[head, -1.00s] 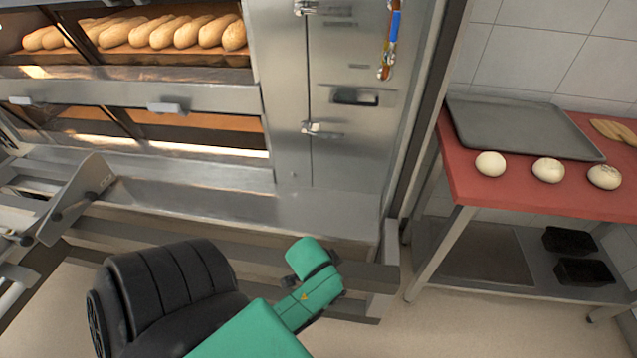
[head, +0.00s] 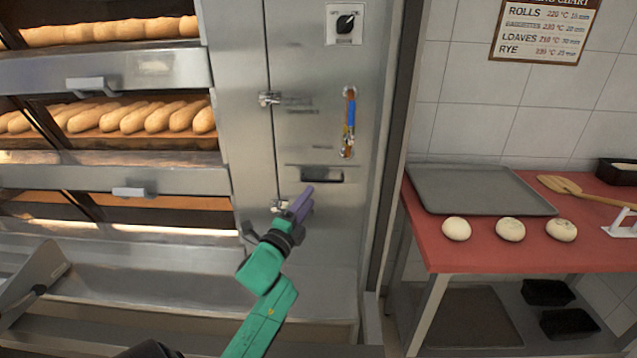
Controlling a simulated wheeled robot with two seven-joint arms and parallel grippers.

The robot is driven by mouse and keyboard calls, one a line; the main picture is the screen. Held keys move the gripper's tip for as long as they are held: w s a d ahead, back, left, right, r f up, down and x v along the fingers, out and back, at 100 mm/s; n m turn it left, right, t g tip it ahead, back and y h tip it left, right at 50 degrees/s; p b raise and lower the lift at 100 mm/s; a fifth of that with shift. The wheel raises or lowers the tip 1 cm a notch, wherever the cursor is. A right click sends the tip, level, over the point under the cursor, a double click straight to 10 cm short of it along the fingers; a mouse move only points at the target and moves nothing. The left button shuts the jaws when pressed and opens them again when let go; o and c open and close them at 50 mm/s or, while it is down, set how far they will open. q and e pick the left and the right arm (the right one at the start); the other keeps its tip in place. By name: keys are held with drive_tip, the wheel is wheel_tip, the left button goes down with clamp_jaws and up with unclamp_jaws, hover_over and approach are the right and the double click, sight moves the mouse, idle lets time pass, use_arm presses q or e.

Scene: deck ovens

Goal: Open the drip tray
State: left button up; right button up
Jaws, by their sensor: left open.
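A dark recessed pull (head: 322,175) sits in a narrow slot low on the steel cabinet panel right of the oven decks. It seems to be the front of the drip tray, and it looks shut, flush with the panel. My left gripper (head: 303,200), with purple fingers on a green arm, is raised in front of this panel. Its fingertips point up, just below and left of the pull, and are open. I cannot tell if they touch the panel. My right gripper is out of view.
Oven decks with loaves (head: 135,118) and protruding handles (head: 133,192) stand at the left. A red table (head: 440,250) with a grey tray (head: 480,188) and dough balls stands right.

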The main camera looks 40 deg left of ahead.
use_arm(q)
drive_tip(key=x, duration=0.7)
clamp_jaws()
drive_tip(key=shift+f, duration=0.1)
idle(1.0)
